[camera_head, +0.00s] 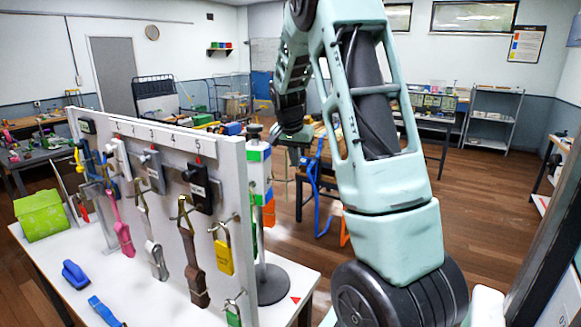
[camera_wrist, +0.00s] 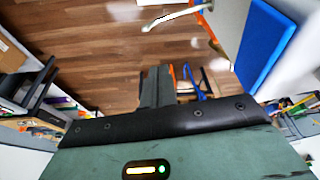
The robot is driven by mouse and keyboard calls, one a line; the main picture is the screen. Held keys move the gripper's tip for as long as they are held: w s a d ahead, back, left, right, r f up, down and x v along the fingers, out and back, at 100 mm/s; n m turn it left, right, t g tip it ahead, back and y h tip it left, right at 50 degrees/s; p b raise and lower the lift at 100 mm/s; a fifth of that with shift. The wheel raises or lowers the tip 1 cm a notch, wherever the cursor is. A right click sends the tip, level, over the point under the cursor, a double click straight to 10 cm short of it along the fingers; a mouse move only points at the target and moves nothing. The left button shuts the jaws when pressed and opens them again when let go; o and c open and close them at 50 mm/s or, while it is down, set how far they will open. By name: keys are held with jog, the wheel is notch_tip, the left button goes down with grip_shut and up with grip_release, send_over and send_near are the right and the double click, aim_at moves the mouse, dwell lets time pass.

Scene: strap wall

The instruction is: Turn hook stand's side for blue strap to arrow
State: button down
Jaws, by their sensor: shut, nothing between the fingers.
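The hook stand (camera_head: 264,172) is upright at the right end of the white table, on a round dark base (camera_head: 272,284). Its head has blue, white, green and orange patches. A red arrow mark (camera_head: 295,299) lies on the table right of the base. In the wrist view a blue panel (camera_wrist: 265,45) on a pale surface is close at upper right, with a metal hook (camera_wrist: 175,16) at the top. My gripper (camera_head: 283,134) is shut and empty beside the stand's upper part; its fingers (camera_wrist: 168,78) show in the wrist view. A blue strap-like thing (camera_head: 315,190) hangs behind; its support is unclear.
A white board (camera_head: 168,150) with hooks, a yellow padlock (camera_head: 223,256) and several straps stands left of the stand. A green box (camera_head: 41,214) and blue tool (camera_head: 75,274) lie on the table. Wooden floor is open to the right.

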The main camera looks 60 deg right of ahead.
aim_at(291, 180)
jog(key=f+p, duration=0.1)
jog(key=a+f+p, duration=0.2)
jog(key=p, duration=0.1)
jog(key=shift+s+a+f, duration=0.2)
jog(key=shift+s+f, duration=0.1)
jog(key=shift+f, duration=0.05)
jog(key=shift+a, duration=0.1)
jog(key=shift+s+a+f+m+b, duration=0.1)
jog(key=shift+a+f+m+b, duration=0.05)
jog(key=shift+a+m+b, duration=0.45)
jog(key=shift+s+a+b, duration=0.15)
jog(key=shift+b, duration=0.25)
jog(key=shift+s+a+r, duration=0.2)
jog(key=shift+a, duration=0.3)
